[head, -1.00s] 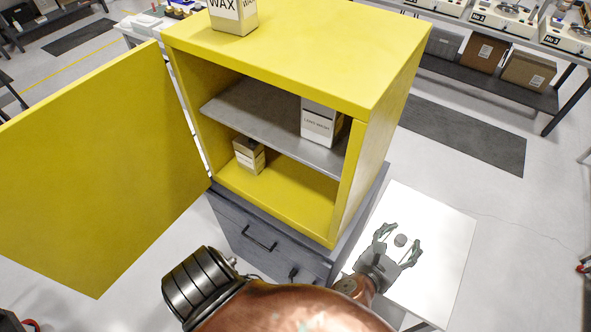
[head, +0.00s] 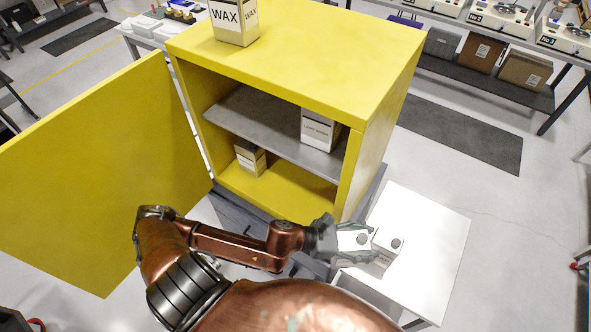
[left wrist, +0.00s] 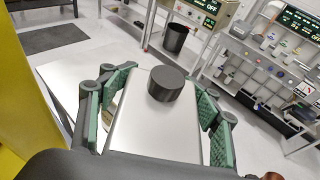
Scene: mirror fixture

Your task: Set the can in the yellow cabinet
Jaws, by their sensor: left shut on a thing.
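The yellow cabinet (head: 380,110) stands open, its door (head: 90,180) swung out to the left. A grey shelf (head: 262,118) splits the inside into upper and lower compartments. My left gripper (head: 356,241) is right of the cabinet's lower front, over the white table's near side. It is shut on a pale can (head: 348,241) with a dark round cap; in the left wrist view the can (left wrist: 150,130) sits between the green finger pads (left wrist: 165,110). A similar capped can (head: 383,258) with a label stands just right of it. My right gripper is out of view.
A labelled white container (head: 320,130) stands at the right of the upper shelf, and a small box (head: 251,158) on the cabinet floor at left. A WAX container (head: 235,22) is on top. The white table (head: 430,230) is bare at right.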

